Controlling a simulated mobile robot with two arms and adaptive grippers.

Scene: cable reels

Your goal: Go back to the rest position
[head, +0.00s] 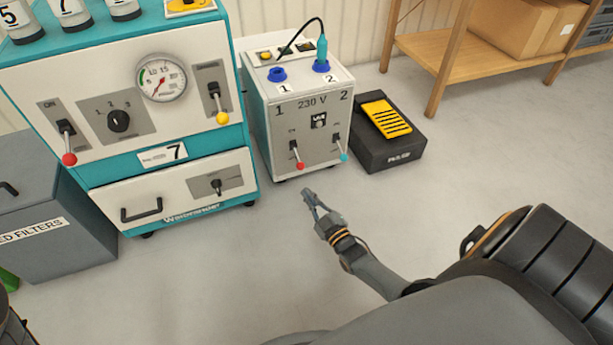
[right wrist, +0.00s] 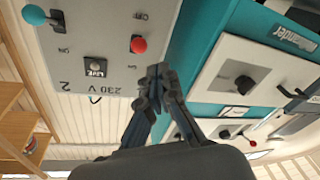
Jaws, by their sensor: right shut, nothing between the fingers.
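My right gripper (head: 310,197) is shut and empty, held in the air in front of the white 230 V box (head: 312,125). In the right wrist view the gripper (right wrist: 157,72) has its fingertips together, with the box panel (right wrist: 100,72) behind. The box has a red-knobbed lever (head: 299,164) and a blue-knobbed lever (head: 343,156). A teal plug (head: 321,52) on a black cable stands in blue socket 2 on top, and blue socket 1 (head: 277,74) is empty. My left gripper is not in view.
A teal and white machine (head: 140,60) with a gauge stands left of the box. A black pedal (head: 395,153) with a yellow plate lies right of it. A wooden shelf (head: 435,95) holds a cardboard box (head: 520,25). A grey filter bin (head: 60,240) is at left. Floor in front is clear.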

